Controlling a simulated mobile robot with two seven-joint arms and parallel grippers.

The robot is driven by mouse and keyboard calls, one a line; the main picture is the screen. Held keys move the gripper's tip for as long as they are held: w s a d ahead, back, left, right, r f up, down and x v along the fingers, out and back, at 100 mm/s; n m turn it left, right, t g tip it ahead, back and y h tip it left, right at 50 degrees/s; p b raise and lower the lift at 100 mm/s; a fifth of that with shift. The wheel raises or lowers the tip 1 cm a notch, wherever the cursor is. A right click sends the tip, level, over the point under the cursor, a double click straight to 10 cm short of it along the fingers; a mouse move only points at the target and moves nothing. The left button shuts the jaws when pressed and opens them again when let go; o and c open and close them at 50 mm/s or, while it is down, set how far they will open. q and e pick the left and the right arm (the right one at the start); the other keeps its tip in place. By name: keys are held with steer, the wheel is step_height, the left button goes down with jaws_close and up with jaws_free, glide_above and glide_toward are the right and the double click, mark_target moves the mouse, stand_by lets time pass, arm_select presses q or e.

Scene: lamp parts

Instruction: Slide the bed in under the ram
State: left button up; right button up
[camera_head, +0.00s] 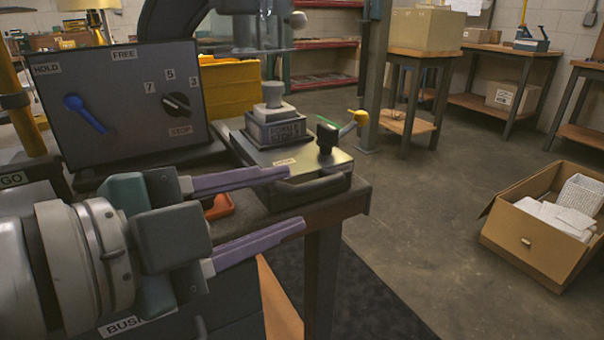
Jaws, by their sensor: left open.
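The press's grey curved frame (172,18) comes in at the top, with what looks like the ram (243,32) behind a clear guard. The bed lies lower and nearer than the ram, apparently out from under it. My left gripper (295,198) is open and empty, its two purple fingers pointing right, in front of the bed. My right gripper is out of view.
A control panel (120,100) with a blue lever (85,114) and a dial stands at left. A yellow-tipped lever (352,121) juts beside the bed. A yellow bin (230,88) is behind.

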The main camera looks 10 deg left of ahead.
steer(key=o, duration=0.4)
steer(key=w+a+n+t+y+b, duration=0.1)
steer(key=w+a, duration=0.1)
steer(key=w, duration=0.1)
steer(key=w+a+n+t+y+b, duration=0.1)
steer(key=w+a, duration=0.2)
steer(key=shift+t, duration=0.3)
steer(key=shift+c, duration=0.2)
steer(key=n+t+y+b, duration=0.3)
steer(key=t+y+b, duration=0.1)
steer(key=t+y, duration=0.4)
glide_toward(320, 188)
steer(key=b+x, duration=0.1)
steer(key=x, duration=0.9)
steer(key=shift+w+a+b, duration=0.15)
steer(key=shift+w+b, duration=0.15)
arm_select(q)
steer(key=s+a+f+n+g+y, duration=0.4)
steer(key=s+a+f+n, duration=0.2)
steer(key=s+f+n, duration=0.2)
steer(key=s+a+f+n+g+y, duration=0.4)
steer(key=s+a+f+n, duration=0.2)
steer(key=s+f, duration=0.5)
steer(key=n, duration=0.2)
steer(key=shift+s+f+n+g+y, duration=0.2)
steer(key=shift+n+g+y, duration=0.1)
steer(key=shift+g+y, duration=0.1)
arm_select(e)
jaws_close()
